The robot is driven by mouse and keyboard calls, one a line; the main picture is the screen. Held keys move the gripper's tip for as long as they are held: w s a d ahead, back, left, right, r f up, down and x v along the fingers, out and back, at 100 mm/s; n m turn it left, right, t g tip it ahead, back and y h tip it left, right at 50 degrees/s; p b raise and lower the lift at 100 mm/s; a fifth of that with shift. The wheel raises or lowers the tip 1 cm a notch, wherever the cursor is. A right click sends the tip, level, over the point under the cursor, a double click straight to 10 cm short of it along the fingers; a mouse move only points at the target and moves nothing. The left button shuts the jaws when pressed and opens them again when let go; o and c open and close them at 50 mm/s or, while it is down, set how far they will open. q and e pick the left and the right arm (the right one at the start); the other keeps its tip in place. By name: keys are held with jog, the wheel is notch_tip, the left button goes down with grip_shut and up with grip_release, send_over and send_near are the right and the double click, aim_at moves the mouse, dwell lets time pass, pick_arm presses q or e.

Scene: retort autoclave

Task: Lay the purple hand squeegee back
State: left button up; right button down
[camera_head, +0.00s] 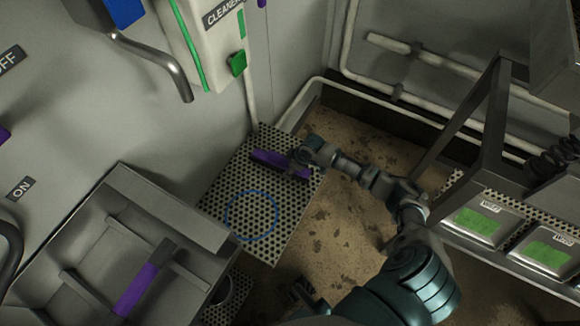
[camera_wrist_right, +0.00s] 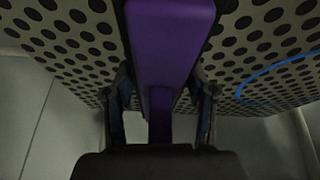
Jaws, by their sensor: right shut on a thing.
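The purple hand squeegee (camera_head: 268,158) is in my right gripper (camera_head: 308,156), over the far part of a perforated metal shelf (camera_head: 290,220) in the head view. In the right wrist view the purple squeegee (camera_wrist_right: 170,45) runs up between the two fingers of my right gripper (camera_wrist_right: 160,110), which are shut on it. The perforated surface shows behind it; I cannot tell whether the squeegee touches it. A blue ring outline (camera_head: 251,215) marks the shelf nearer the front; part of it shows in the wrist view (camera_wrist_right: 275,68).
A grey metal bin (camera_head: 160,215) with a purple-handled tool (camera_head: 138,288) stands at left. A wall dispenser (camera_head: 205,45) and a bent pipe (camera_head: 165,60) are above the shelf. At right, a metal frame (camera_head: 480,110) stands by a perforated rack with green-labelled trays (camera_head: 478,222).

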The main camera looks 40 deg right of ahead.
jog(key=shift+f, duration=0.1)
jog(key=shift+c, duration=1.4)
grip_release()
jog(key=v, duration=1.1)
jog(key=shift+s+d+r, duration=0.1)
jog(key=shift+r, duration=0.3)
